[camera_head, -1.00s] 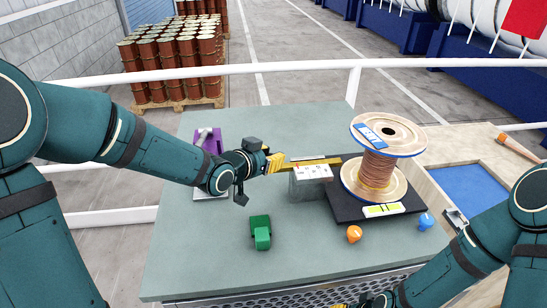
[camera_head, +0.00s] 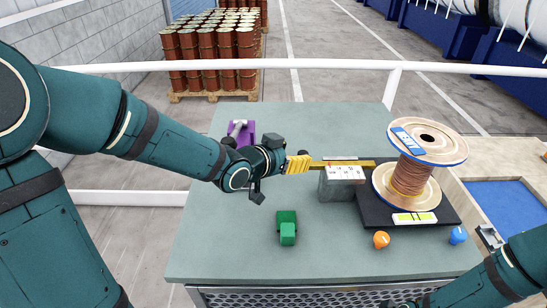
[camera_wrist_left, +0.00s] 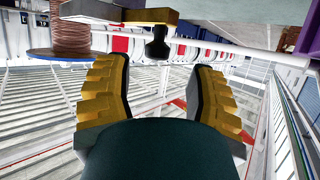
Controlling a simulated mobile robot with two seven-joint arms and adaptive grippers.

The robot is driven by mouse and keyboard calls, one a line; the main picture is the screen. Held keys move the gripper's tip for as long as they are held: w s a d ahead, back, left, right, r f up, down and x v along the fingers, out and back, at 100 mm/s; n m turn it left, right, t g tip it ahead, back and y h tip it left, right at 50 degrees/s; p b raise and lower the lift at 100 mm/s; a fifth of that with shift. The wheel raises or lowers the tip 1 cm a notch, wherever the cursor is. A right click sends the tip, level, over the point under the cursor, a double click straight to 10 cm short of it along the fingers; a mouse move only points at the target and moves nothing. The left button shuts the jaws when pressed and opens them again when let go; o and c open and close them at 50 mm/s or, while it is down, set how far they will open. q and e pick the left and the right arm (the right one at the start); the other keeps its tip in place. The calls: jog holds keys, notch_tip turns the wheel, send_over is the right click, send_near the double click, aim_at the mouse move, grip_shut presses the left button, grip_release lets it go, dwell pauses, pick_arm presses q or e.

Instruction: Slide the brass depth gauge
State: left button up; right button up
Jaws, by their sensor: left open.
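The brass depth gauge (camera_head: 355,164) is a thin yellow bar lying across the top of a grey block (camera_head: 337,190) with a white marked plate (camera_head: 346,173). Its right end reaches toward the wooden spool (camera_head: 412,187). My left gripper (camera_head: 298,164) is at the bar's left end, its yellow fingers partly hiding that end. In the left wrist view, my fingers (camera_wrist_left: 160,85) are apart, with a dark knob (camera_wrist_left: 157,45) under the brass-coloured bar (camera_wrist_left: 148,15) beyond the tips. Nothing is seen between the pads. Only a sliver of my right gripper shows at the bottom edge.
The spool stands on a black base (camera_head: 440,212) with a yellow-green level strip (camera_head: 415,218). A purple item (camera_head: 240,132) stands behind my left wrist. The table's (camera_head: 220,245) front left is clear.

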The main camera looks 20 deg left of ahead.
pick_arm(q)
jog(key=v, duration=0.8)
jog(key=shift+a, duration=0.1)
dwell(0.3)
